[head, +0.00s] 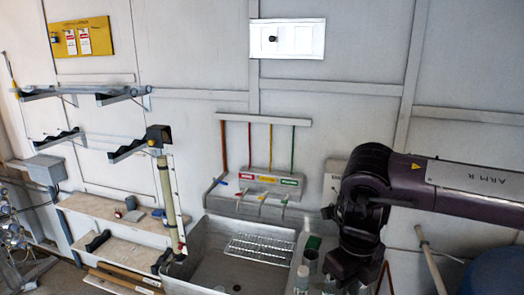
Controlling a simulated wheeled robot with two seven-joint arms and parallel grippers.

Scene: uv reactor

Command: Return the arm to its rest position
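My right arm (470,182), marked "ARM R", comes in from the right edge and bends down at a dark joint. Its dark gripper (349,268) points down near the right end of the sink, in front of some bottles. The fingers are dark and small, so I cannot tell whether they are open or shut, or whether anything is between them. My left arm and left gripper are not in view.
A metal sink (190,265) with a wire rack (260,249) stands at the lower middle. A pale upright tube (166,200) hangs at the left. A blue drum (496,272) stands lower right.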

